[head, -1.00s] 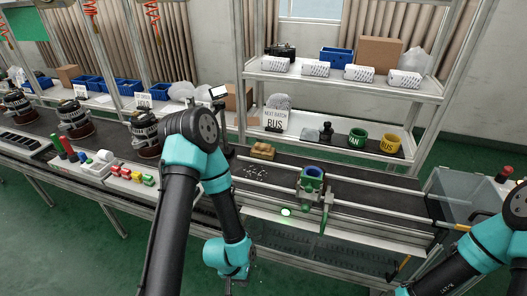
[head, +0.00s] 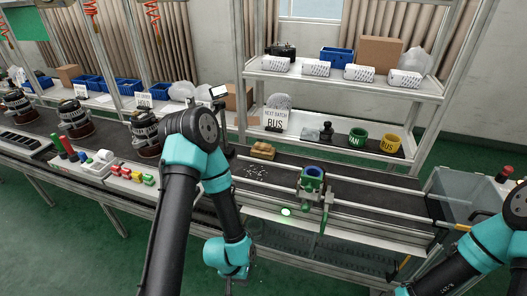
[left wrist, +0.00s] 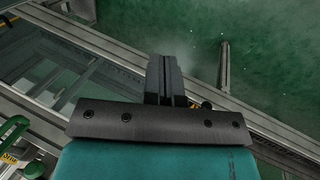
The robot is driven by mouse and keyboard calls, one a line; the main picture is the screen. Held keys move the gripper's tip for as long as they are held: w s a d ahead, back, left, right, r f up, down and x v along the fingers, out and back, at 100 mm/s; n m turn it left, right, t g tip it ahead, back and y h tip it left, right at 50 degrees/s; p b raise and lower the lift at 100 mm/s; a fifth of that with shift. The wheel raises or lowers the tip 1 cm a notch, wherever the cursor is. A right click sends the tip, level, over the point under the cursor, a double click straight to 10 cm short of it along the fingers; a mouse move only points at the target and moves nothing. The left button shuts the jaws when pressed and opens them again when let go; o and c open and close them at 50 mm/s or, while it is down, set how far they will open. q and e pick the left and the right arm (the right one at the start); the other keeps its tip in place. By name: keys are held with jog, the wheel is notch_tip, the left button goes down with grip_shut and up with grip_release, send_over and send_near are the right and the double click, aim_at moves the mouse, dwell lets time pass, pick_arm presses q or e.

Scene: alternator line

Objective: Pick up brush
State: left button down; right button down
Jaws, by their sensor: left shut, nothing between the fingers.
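I cannot make out a brush for certain. A tan-brown block-like piece (head: 262,150) lies at the back edge of the dark conveyor belt (head: 375,198); it may be the brush, but it is too small to tell. My left gripper (head: 229,288) hangs low in front of the line, well apart from that piece and partly hidden by its own wrist. In the left wrist view its fingers (left wrist: 163,78) are shut and empty above the green floor. My right arm enters at the right, and its gripper is out of the picture.
A green fixture with a blue ring (head: 313,174) stands on the belt, and small pale marks or bits (head: 256,172) lie left of it. Coloured buttons (head: 132,176) and alternators (head: 146,131) are to the left. A shelf (head: 350,82) stands behind.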

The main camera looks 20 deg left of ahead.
pick_arm(q)
jog(key=c, duration=1.8)
grip_release()
jog(key=o, duration=1.8)
